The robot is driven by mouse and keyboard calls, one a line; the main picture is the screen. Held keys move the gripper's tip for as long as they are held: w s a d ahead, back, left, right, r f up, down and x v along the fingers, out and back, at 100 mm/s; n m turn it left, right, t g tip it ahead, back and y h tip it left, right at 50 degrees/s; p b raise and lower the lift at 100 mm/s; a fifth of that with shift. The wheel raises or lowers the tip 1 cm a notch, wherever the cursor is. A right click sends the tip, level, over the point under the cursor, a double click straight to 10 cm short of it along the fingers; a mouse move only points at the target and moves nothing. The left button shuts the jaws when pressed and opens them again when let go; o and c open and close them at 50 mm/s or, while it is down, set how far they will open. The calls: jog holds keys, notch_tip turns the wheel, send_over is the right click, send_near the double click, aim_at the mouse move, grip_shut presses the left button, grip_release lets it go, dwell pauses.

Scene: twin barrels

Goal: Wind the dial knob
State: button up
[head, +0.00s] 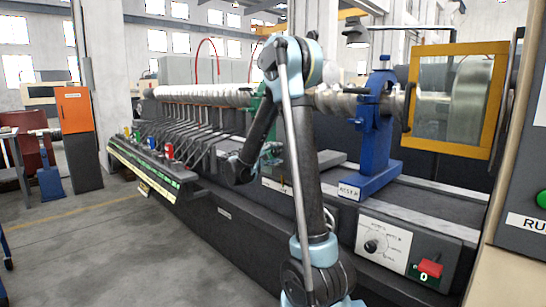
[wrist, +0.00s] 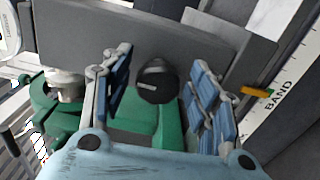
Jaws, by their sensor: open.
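In the wrist view my gripper (wrist: 158,62) is open, its two blue-padded fingers spread to the left and right. A round black knob (wrist: 157,82) shows between the fingers, in front of a grey surface and beside a green body. I cannot tell whether the fingers touch it. In the head view a small dark dial knob (head: 371,246) sits on a pale control panel at the lower right of the machine. I cannot tell whether the two are the same knob. My arm hides part of the machine's middle in the head view, and the gripper is not clear there.
A red switch (head: 431,268) sits right of the dial. A blue stand (head: 376,145) holds the long barrel above the grey machine bed. A yellow-framed guard (head: 456,146) is at the right. An orange cabinet (head: 73,111) stands at the left.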

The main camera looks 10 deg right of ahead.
aim_at(274, 153)
jog(key=shift+v, duration=3.35)
jog(key=s+d+f+m+g+y, duration=0.2)
jog(key=s+d+f+g+y, duration=0.15)
jog(key=s+d, duration=0.4)
jog(key=s+d+f+m+g+y, duration=0.1)
jog(key=s+d+f+g+y, duration=0.25)
jog(key=s, duration=0.65)
jog(key=s+a+f+m+y, duration=0.1)
jog(key=s+f+y, duration=0.1)
jog(key=s+f, duration=0.2)
jog(key=s+a+f+m+g+y, duration=0.1)
jog(key=s+a+f+m+y, duration=0.1)
jog(key=s, duration=0.9)
jog(key=s+a+f+m+y, duration=0.1)
jog(key=s+a+f+y, duration=0.1)
jog(key=s+f, duration=0.4)
jog(key=shift+s+a+f+m+y, duration=0.25)
jog(key=shift+s+m+y, duration=0.05)
jog(key=shift+s+y, duration=0.45)
